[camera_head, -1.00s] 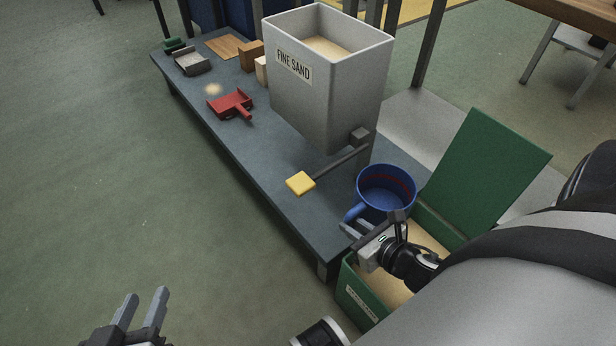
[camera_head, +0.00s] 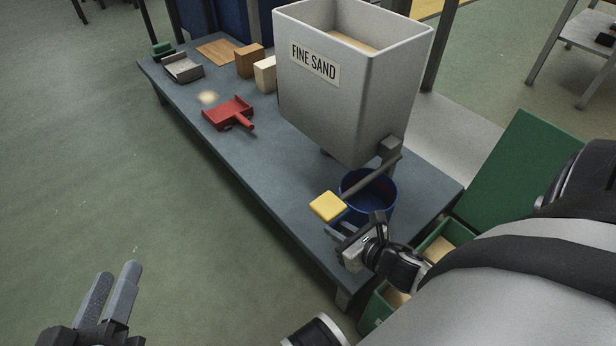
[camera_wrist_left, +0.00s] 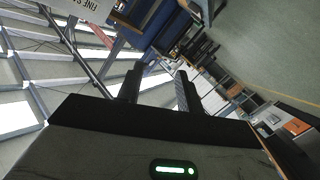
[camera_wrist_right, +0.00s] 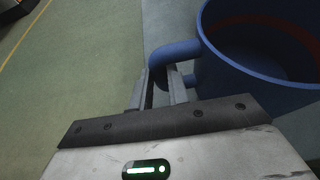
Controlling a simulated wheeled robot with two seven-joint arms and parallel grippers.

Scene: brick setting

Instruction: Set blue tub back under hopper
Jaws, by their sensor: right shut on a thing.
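The blue tub (camera_head: 381,188) is upright at the near right part of the bench, close beneath the hopper (camera_head: 352,102) labelled FINE SAND. The hopper's lever with a yellow paddle (camera_head: 328,206) crosses in front of the tub's rim. My right gripper (camera_head: 345,235) is shut on the tub's handle, which shows in the right wrist view (camera_wrist_right: 172,52). A red band shows inside the tub (camera_wrist_right: 262,62). I cannot tell whether its base touches the bench. My left gripper (camera_head: 110,290) is empty, fingers apart, over the floor at lower left; it also shows in the left wrist view (camera_wrist_left: 155,88).
A green bin (camera_head: 437,236) with sand and an open lid stands at the right, beside the bench's end.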

